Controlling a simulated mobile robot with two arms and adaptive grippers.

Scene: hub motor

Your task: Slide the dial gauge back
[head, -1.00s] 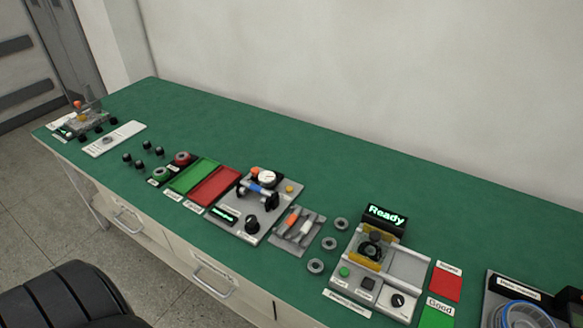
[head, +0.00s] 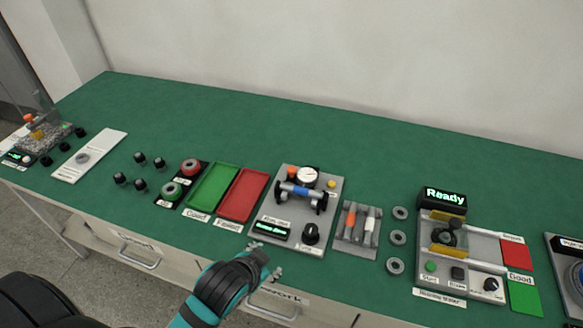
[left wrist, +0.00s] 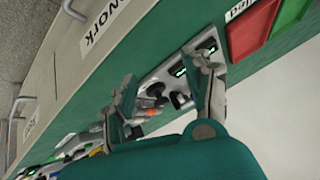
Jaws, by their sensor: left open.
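The dial gauge (head: 308,176) has a round white face and stands at the back of a grey fixture (head: 268,213). A blue-and-silver shaft (head: 298,190) lies across two black supports in front of the gauge. The fixture also carries a black knob (head: 311,233), a green-lit display (head: 270,230), and an orange and a yellow part beside the gauge. My left gripper (head: 266,262) is open and empty, near the table's front edge, in front of the fixture and apart from it. In the left wrist view its spread fingers (left wrist: 165,85) partly hide the fixture. My right gripper is not in view.
A red tray (head: 242,195) and green tray (head: 212,186) lie left of the fixture. A tool holder (head: 346,238) and grey rings (head: 397,238) lie to its right, then a station with a "Ready" display (head: 443,198). The table behind is clear.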

